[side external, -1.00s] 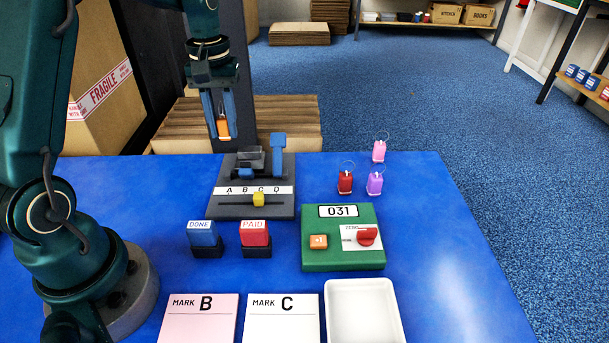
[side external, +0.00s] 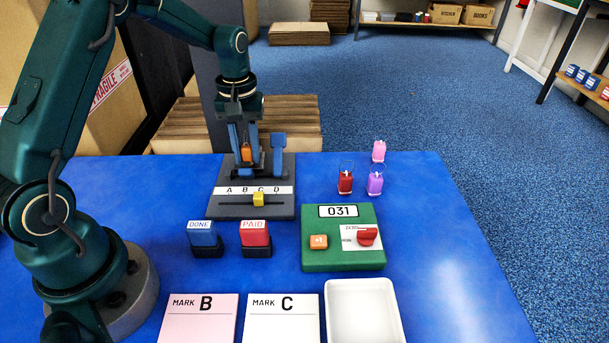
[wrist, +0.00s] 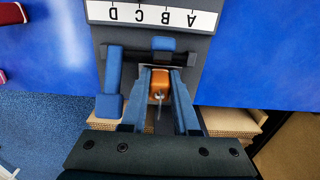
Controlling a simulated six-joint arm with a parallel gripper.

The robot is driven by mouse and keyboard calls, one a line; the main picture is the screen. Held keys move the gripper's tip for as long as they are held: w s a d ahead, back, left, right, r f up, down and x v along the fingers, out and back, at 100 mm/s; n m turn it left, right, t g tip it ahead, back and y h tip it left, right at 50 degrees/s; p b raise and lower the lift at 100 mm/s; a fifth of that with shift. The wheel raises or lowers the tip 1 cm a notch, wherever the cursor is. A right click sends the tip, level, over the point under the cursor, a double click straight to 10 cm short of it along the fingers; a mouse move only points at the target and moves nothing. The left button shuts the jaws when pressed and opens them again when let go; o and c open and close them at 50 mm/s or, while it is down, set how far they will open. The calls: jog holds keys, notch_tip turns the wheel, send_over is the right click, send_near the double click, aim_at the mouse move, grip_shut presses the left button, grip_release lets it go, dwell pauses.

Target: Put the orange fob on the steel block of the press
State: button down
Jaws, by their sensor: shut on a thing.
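The orange fob (side external: 246,153) is held between the blue fingers of my gripper (side external: 245,160), over the back of the press (side external: 226,208). In the wrist view the fob (wrist: 160,83) sits between the two fingertips (wrist: 160,85), with its thin ring trailing toward the wrist. The press is dark grey, with an A B C D strip (side external: 254,190), a yellow slider (side external: 258,199) and a blue lever (side external: 279,150) right of the fob. The steel block is mostly hidden behind my gripper and the fob. I cannot tell whether the fob touches it.
Red (side external: 345,182), purple (side external: 375,183) and pink (side external: 379,151) fobs stand right of the press. DONE (side external: 202,234) and PAID (side external: 255,234) stamps and a green counter box (side external: 320,262) stand in front. A white tray (side external: 331,316) is at the front edge. The blue table's right side is clear.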

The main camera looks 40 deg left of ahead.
aim_at(246, 147)
jog(key=c, duration=0.7)
grip_release()
jog(key=shift+o, duration=0.2)
notch_tip(246, 147, up, 11)
jog(key=shift+f, duration=0.2)
jog(key=s+d+r+m+t, duration=0.3)
jog(key=s+d+r+m, duration=0.1)
jog(key=s+d+r, duration=0.25)
jog(key=s+d+f+m+t, duration=0.1)
jog(key=s+d+f+m, duration=0.1)
jog(key=s, duration=0.3)
jog(key=s+d+f+m+t, duration=0.1)
jog(key=s+d+f+m, duration=0.1)
jog(key=s, duration=0.3)
jog(key=shift+d+m+t, duration=0.3)
jog(key=shift+m, duration=0.2)
jog(key=shift+f, duration=0.1)
